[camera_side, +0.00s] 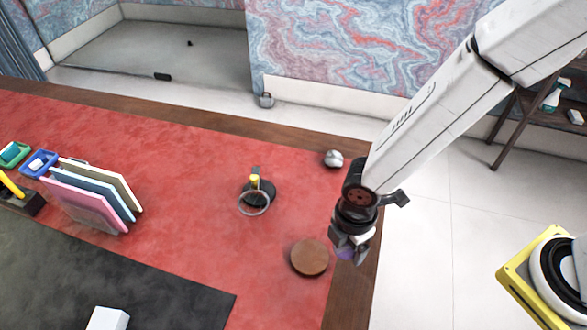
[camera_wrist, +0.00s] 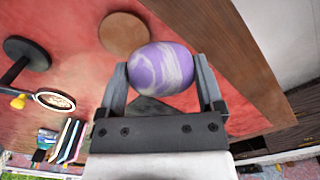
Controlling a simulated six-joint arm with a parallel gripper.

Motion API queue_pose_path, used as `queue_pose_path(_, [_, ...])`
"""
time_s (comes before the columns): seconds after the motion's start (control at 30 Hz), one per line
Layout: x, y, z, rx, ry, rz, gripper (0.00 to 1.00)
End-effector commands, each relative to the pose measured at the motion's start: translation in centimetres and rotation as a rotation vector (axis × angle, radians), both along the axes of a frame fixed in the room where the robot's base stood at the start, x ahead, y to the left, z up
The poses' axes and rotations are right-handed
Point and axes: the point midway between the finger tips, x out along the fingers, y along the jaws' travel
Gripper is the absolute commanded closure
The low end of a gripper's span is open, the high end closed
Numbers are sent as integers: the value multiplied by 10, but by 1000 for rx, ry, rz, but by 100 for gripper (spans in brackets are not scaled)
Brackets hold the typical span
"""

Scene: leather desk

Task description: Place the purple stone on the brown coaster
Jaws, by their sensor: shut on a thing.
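The purple stone (camera_wrist: 161,68), marbled with white, is held between the two fingers of my gripper (camera_wrist: 162,85) in the wrist view. In the side view my gripper (camera_side: 350,247) is at the right edge of the red desk, and only a little purple of the stone (camera_side: 345,254) shows below it. The brown coaster (camera_side: 309,257) is a round disc lying on the red leather, just left of my gripper. It also shows in the wrist view (camera_wrist: 124,33), beyond the stone and to its left. Nothing lies on the coaster. The stone appears raised and beside the coaster.
A grey stone (camera_side: 333,158) lies near the back right edge. A dark stand with a ring magnifier (camera_side: 256,197) stands left of the coaster. Upright folders (camera_side: 95,195) and small trays (camera_side: 38,163) are at the left. A white block (camera_side: 107,319) is at the front. Red leather between is clear.

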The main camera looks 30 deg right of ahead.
Motion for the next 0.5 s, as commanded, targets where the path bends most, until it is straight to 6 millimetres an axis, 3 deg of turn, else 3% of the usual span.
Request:
queue_pose_path(0.17, [23, 13, -12, -1, 1, 0, 82])
queue_pose_path(0.5, [46, 27, -47, -1, 1, 0, 82])
